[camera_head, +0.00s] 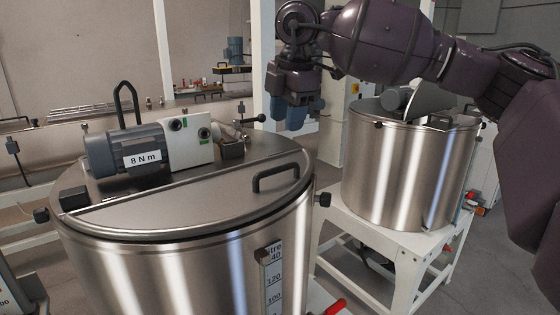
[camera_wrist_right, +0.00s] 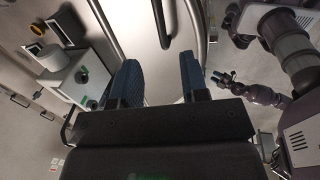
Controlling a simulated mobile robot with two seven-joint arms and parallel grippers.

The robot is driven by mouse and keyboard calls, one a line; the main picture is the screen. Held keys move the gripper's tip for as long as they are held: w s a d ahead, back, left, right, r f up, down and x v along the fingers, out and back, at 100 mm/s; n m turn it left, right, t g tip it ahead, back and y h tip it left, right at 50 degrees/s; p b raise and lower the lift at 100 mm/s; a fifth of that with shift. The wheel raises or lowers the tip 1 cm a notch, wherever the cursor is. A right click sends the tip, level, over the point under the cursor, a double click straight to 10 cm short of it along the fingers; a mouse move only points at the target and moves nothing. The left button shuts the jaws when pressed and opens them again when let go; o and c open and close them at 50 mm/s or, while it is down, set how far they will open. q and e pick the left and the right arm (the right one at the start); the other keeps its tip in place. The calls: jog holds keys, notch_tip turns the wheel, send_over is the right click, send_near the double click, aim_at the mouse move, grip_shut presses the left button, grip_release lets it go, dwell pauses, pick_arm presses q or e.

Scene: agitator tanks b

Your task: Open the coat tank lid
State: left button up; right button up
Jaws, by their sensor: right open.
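Two steel tanks stand in the head view, and no name on either shows which is the coat tank. The near tank (camera_head: 150,270) has a lid flap (camera_head: 205,200) lying flat and shut, with a black bow handle (camera_head: 277,178) near its right edge. My right gripper (camera_head: 290,118) is open and empty, above and beyond that handle, apart from it. In the right wrist view, its blue fingers (camera_wrist_right: 160,82) are spread, with a dark bar, seemingly the handle (camera_wrist_right: 160,20), ahead between them. The far tank (camera_head: 400,175) stands at right, partly behind my arm.
A grey motor (camera_head: 125,150) marked 8 N m and a white control box (camera_head: 188,142) sit on the near tank's rear half; the box shows in the wrist view (camera_wrist_right: 75,80). Black clamp knobs (camera_head: 322,199) stick out at the rim. A white stand (camera_head: 400,250) carries the far tank.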

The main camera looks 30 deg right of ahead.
aim_at(281, 167)
jog(key=f, duration=0.3)
jog(key=w+f+p, duration=0.1)
jog(key=f, duration=0.3)
jog(key=w+f, duration=0.1)
jog(key=f, duration=0.2)
jog(key=shift+w+a+f, duration=0.1)
jog(key=shift+f, duration=0.25)
grip_shut()
